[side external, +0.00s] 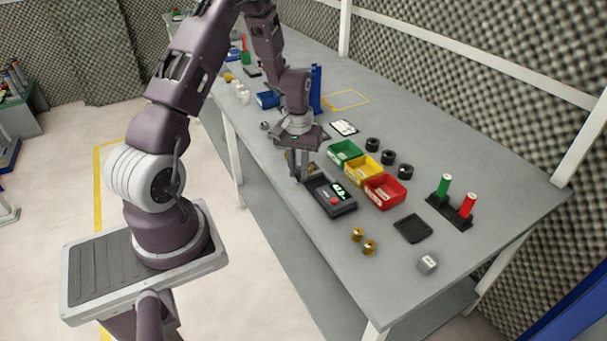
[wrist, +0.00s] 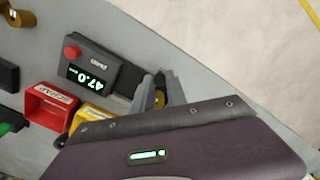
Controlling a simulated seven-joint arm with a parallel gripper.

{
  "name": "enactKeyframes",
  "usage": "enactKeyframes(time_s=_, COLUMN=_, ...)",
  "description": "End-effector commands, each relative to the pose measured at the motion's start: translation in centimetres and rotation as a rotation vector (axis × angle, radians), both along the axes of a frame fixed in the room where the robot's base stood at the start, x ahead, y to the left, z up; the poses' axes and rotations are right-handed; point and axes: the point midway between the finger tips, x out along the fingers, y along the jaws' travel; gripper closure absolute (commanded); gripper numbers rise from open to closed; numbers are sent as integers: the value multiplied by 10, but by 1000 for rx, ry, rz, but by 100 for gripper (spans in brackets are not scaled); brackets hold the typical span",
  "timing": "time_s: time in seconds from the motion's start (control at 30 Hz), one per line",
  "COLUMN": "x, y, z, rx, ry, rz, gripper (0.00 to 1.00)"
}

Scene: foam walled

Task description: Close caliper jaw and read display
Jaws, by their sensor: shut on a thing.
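The caliper (side external: 322,190) is a dark block with a red button and a lit green display, near the bench's front edge. In the wrist view the caliper (wrist: 108,65) shows its display (wrist: 85,79) upside down; it seems to read 47.0, with small unit text too fine to read. My gripper (side external: 299,178) points down at the caliper's far-left end. In the wrist view its fingers (wrist: 157,95) are close together around a dark piece beside the body, apparently the caliper jaw, mostly hidden by the fingers. A brass-coloured part shows just behind the fingers.
Green (side external: 345,153), yellow (side external: 362,170) and red (side external: 385,191) bins stand right of the caliper. Black rings and a stand with green and red cylinders are farther right.

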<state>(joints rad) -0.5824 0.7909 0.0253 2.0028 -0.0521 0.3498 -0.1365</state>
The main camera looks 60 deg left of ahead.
Motion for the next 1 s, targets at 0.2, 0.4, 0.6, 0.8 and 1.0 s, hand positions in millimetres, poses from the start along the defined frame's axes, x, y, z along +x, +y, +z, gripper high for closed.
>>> enactKeyframes(time_s=0.2, x=0, y=14, z=1, rx=2, ry=-2, rz=0, gripper=100)
enactKeyframes(time_s=0.4, x=0, y=14, z=1, rx=3, ry=-3, rz=0, gripper=81)
enactKeyframes(time_s=0.6, x=0, y=14, z=0, rx=2, ry=-2, rz=0, gripper=74)
enactKeyframes(time_s=0.8, x=0, y=14, z=9, rx=3, ry=-3, rz=0, gripper=74)
enactKeyframes(time_s=1.0, x=1, y=14, z=51, rx=5, ry=-6, rz=0, gripper=74)
